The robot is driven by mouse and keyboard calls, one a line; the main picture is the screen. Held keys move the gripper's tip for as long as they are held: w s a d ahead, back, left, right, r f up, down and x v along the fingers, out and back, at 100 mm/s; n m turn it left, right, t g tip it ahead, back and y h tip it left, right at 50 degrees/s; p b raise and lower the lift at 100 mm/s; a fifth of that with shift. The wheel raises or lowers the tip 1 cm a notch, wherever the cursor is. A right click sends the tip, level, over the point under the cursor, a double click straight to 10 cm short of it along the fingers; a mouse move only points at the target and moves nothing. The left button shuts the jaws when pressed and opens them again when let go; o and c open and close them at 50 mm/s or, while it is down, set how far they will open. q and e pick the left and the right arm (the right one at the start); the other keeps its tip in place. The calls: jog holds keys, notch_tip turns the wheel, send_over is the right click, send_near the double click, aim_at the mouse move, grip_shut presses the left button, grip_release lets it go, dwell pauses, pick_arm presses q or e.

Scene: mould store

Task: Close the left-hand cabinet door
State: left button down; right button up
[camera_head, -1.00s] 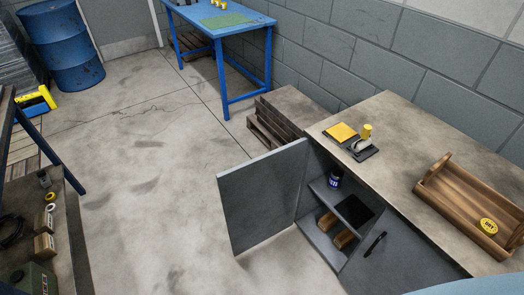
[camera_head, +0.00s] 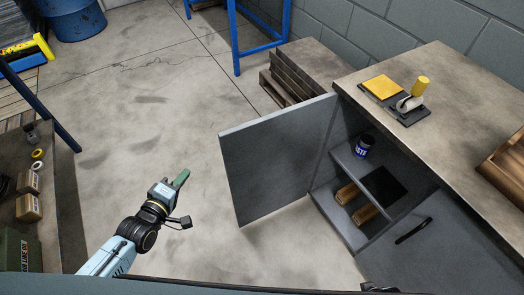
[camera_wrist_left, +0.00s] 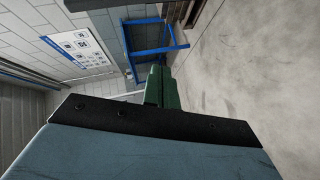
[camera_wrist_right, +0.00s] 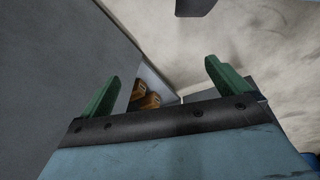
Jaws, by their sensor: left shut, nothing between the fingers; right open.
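The left-hand cabinet door (camera_head: 278,160) is a flat grey panel. It stands wide open, swung out from the cabinet to the left over the floor. My left gripper (camera_head: 182,178) is shut and empty, left of the door and apart from it. Its green fingers (camera_wrist_left: 160,88) lie together in the left wrist view. My right gripper (camera_wrist_right: 163,68) is open and empty, with the cabinet opening visible beyond its fingers. A large grey panel (camera_wrist_right: 60,80) fills the left of that view; I cannot tell which cabinet part it is.
A blue-labelled tin (camera_head: 364,146) and brown blocks (camera_head: 347,194) sit inside the open cabinet. The right-hand door (camera_head: 440,255) is shut, with a black handle (camera_head: 413,230). A pallet stack (camera_head: 290,75) stands behind the open door. Floor (camera_head: 110,170) left of it is clear.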

pick_arm(q)
notch_tip(320, 180, up, 7)
jog(key=w+d+n+t+h+b, duration=0.2)
jog(key=b+x, duration=0.3)
jog(key=x, duration=0.7)
jog(key=s, duration=0.1)
jog(key=s+d, duration=0.2)
jog(key=shift+s+d+r, duration=0.25)
jog(key=shift+s, duration=0.1)
pick_arm(e)
jog(key=w+a+r+t, duration=0.1)
jog(key=w+a+r, duration=0.2)
jog(key=w+r, duration=0.2)
notch_tip(320, 180, up, 2)
jog(key=shift+a+r, duration=0.2)
jog(key=shift+r, duration=0.05)
jog(key=shift+w, duration=0.15)
